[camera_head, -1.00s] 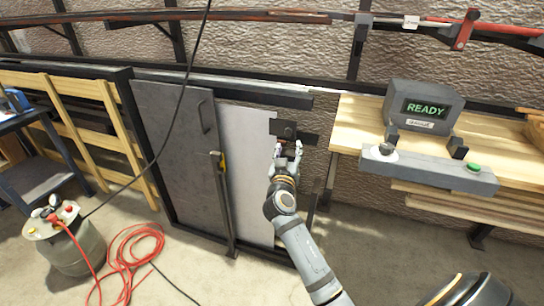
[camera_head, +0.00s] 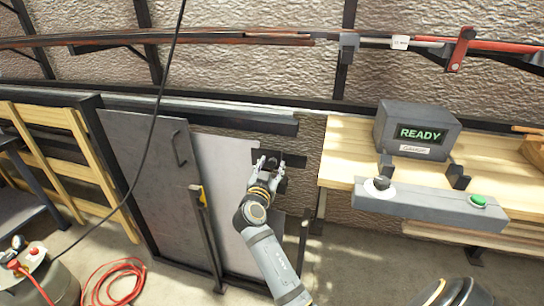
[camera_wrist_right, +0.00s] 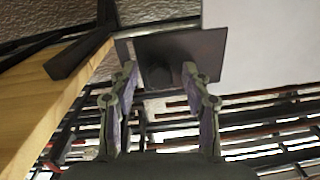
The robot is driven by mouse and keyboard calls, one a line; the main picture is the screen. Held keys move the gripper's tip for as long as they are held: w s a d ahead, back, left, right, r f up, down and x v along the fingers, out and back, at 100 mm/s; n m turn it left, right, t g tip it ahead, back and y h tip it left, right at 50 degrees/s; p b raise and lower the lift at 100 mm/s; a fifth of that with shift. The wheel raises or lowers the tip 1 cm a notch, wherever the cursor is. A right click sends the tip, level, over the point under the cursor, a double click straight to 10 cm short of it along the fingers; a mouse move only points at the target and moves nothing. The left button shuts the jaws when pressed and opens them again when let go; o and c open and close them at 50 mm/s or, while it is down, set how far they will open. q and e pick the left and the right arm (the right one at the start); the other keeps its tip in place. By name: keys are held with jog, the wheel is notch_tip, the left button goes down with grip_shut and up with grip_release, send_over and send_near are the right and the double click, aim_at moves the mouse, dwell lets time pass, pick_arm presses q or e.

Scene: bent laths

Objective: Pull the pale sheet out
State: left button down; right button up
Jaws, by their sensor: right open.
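The pale sheet (camera_head: 222,185) stands upright in a rack, partly hidden behind a dark grey panel (camera_head: 150,180). It also shows at the upper right of the right wrist view (camera_wrist_right: 270,45). A dark plate (camera_head: 293,160) is at its upper right edge. In the right wrist view the dark plate (camera_wrist_right: 205,48) has a dark round shape, maybe a knob, between my fingers. My right gripper (camera_head: 268,168) is open in front of the plate; its fingers (camera_wrist_right: 160,75) stand either side of that shape. I cannot tell whether they touch it. My left gripper is not in view.
A yellow-handled latch (camera_head: 198,195) is on a post beside the grey panel. A wooden bench (camera_head: 345,150) with a READY display box (camera_head: 420,130) and a grey bar with a green button (camera_head: 478,201) stands right. A red hose (camera_head: 115,282) lies on the floor at left.

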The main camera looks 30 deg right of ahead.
jog(key=shift+r, duration=0.1)
jog(key=shift+c, duration=1)
grip_shut()
